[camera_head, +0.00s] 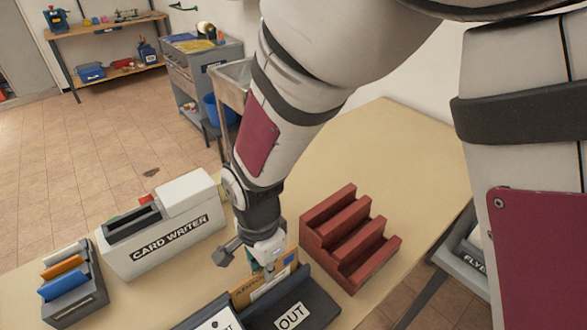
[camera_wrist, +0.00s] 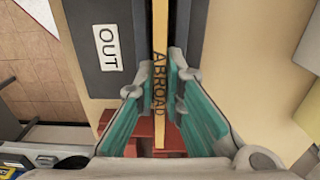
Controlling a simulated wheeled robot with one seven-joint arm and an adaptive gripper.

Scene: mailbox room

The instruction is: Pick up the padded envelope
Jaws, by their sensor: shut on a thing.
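The padded envelope (camera_head: 243,294) is yellow-brown and stands on edge in the dark OUT holder (camera_head: 318,305). In the wrist view the envelope (camera_wrist: 160,25) is a narrow upright strip with the word ABROAD on it. My gripper (camera_head: 268,268) is over the holder, with its teal-lined fingers (camera_wrist: 161,84) on both sides of the envelope, shut on it. The envelope's lower part is hidden by the holder. I cannot tell whether it is lifted.
A white card writer (camera_head: 160,235) and a grey rack with blue and orange items (camera_head: 72,285) stand to the left. A red stepped rack (camera_head: 345,235) stands close on the right. The tabletop behind it is clear.

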